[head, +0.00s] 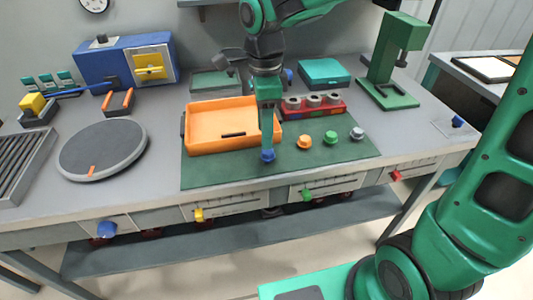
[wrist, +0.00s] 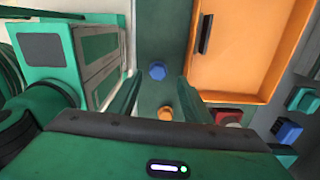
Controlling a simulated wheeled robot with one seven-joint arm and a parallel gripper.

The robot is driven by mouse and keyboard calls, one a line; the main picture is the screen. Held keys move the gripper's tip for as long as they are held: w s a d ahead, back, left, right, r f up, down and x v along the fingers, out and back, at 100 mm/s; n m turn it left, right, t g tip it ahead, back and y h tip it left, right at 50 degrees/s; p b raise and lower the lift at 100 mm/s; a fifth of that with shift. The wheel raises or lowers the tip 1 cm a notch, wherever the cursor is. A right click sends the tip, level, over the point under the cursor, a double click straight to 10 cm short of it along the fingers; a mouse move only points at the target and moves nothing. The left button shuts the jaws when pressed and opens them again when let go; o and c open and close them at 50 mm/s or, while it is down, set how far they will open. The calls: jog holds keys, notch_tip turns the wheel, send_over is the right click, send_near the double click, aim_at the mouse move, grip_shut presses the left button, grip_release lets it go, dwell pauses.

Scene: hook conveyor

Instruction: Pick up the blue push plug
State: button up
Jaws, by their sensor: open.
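The blue push plug (head: 268,156) stands on the green mat (head: 215,172), in front of the orange tray's right end. In the wrist view the blue push plug (wrist: 157,70) shows just ahead of the fingertips, roughly centred between them. My gripper (head: 267,143) points down over the plug in the head view, and one finger partly covers it. In the wrist view my gripper (wrist: 160,84) has its two fingers apart with nothing held between them. I cannot tell how far the tips are above the mat.
Orange (head: 304,142), green (head: 331,138) and grey (head: 357,133) plugs stand in a row to the right. A red block with round holes (head: 290,113) lies behind them. The orange tray (head: 205,145) is close at the left. The mat's front strip is clear.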

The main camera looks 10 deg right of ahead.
aim_at(268, 156)
jog(key=shift+s+d+f, duration=0.1)
jog(key=shift+d+f, duration=0.1)
jog(key=shift+f, duration=1.25)
jog(key=shift+d+f, duration=0.15)
jog(key=shift+f, duration=1.25)
jog(key=c, duration=1)
